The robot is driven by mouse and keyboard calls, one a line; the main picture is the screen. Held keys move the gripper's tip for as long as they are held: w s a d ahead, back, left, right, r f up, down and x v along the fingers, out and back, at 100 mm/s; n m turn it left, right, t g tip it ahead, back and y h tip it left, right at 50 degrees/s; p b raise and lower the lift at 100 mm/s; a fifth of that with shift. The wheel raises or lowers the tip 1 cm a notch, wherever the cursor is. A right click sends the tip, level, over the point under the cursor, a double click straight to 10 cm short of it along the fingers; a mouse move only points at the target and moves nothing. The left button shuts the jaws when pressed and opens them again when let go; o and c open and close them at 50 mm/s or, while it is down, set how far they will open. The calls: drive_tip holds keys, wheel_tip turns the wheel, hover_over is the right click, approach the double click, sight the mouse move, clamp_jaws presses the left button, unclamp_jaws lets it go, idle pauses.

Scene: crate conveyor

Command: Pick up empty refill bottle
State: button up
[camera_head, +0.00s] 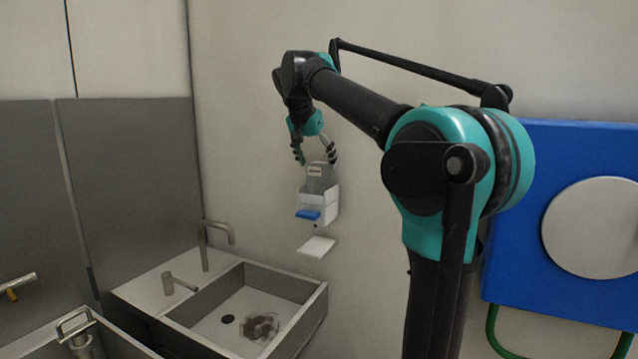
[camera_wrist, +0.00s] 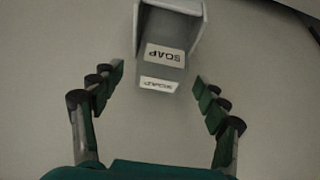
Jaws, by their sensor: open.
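The refill bottle (camera_head: 318,184) is a grey box-like container with a small label near its top. It stands in a white wall dispenser (camera_head: 332,207) with a blue lever (camera_head: 308,214). In the wrist view the bottle (camera_wrist: 168,28) shows a label reading SOAP, upside down, with a second label below it. The dispenser's pale side wall (camera_wrist: 201,30) shows beside it. Whether the bottle is empty cannot be told. My gripper (camera_head: 315,155) is open just above the bottle. In the wrist view its fingers (camera_wrist: 157,78) lie either side of the bottle's near end, with gaps on both sides.
A white drip tray (camera_head: 316,247) juts from the wall below the dispenser. A metal sink (camera_head: 308,312) with a tap (camera_head: 216,230) stands at lower left. A blue panel (camera_head: 577,140) is on the right. The wall around the dispenser is bare.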

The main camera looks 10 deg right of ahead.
sight(319, 172)
drive_tip(key=x, duration=0.4)
drive_tip(key=shift+f, duration=0.2)
drive_tip(key=c, duration=1.2)
